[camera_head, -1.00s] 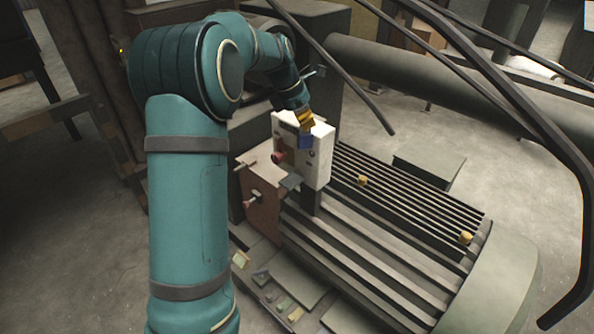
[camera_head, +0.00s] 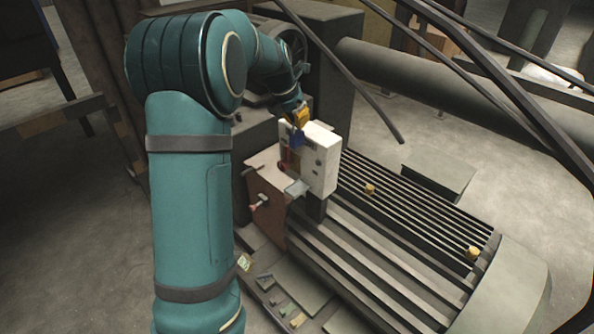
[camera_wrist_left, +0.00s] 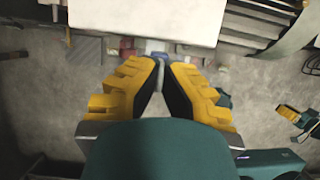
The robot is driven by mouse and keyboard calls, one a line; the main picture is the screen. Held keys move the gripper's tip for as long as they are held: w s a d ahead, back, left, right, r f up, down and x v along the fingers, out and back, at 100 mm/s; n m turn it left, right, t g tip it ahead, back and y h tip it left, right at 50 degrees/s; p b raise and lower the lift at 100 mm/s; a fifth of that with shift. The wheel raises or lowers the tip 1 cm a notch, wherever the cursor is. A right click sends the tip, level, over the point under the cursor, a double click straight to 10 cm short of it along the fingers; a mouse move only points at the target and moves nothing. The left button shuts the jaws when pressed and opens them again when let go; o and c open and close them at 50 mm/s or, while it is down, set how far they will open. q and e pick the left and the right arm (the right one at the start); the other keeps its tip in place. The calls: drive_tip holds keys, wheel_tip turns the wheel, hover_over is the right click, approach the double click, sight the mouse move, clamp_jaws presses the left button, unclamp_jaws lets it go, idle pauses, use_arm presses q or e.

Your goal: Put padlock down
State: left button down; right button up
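A blue padlock (camera_head: 297,139) hangs at the fingertips of my left gripper (camera_head: 299,118), at the front left of a white box's top. The fingers hide most of the padlock there. At the right of the wrist view is a yellow and teal part that looks like my right gripper (camera_wrist_left: 294,115); its fingers are too small to read.
The white box (camera_head: 320,160) stands at the end of a ribbed machine bed (camera_head: 385,250). A red knob (camera_head: 284,167) is on its front, above a brown box (camera_head: 266,205). Two small yellow pieces (camera_head: 370,189) (camera_head: 473,253) sit on the bed. A dark bar crosses nearby.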

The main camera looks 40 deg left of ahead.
use_arm(q)
wheel_tip(320, 180, down, 17)
drive_tip(key=shift+r+b, duration=0.1)
drive_tip(key=shift+b, duration=1)
drive_tip(key=shift+f, duration=0.25)
drive_tip(key=c, duration=1.1)
unclamp_jaws()
drive_tip(key=shift+c, duration=0.2)
drive_tip(key=shift+r, duration=0.15)
